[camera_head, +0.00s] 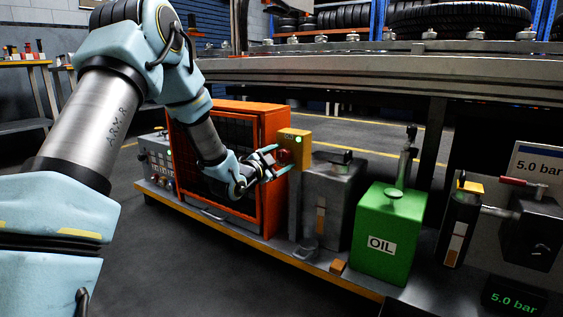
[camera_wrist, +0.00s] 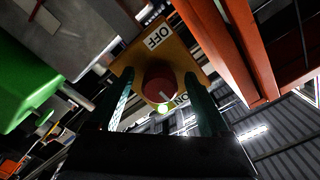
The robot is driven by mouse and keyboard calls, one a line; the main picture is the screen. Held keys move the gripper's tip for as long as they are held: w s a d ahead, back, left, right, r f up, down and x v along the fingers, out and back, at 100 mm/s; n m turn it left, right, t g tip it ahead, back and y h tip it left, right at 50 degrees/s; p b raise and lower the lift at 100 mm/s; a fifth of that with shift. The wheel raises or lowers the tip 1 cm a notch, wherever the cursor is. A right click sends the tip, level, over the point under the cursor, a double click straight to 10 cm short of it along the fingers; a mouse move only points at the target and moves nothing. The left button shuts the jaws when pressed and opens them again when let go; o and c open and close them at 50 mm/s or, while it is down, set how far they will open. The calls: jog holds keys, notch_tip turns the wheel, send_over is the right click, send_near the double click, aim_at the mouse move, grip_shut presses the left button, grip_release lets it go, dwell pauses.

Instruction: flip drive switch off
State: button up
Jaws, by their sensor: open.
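The drive switch is a red rotary knob (camera_wrist: 158,82) on a yellow box (camera_wrist: 128,58) with OFF and ON labels. A white mark on the knob points toward the lit green lamp (camera_wrist: 163,107) and the ON label. In the head view the yellow box (camera_head: 294,136) stands on a post right of the orange cabinet, with its green lamp lit. My gripper (camera_head: 281,160) is at the box's front. In the wrist view its open fingers (camera_wrist: 158,76) lie on both sides of the knob. I cannot tell whether they touch it.
The orange mesh cabinet (camera_head: 274,190) stands close left of my gripper. A grey box (camera_head: 333,197) and a green OIL can (camera_head: 383,225) stand to the right on the low shelf. The conveyor frame (camera_head: 350,68) with tyres runs above and behind.

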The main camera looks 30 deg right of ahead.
jog(key=shift+d, duration=0.1)
jog(key=shift+c, duration=0.4)
grip_shut()
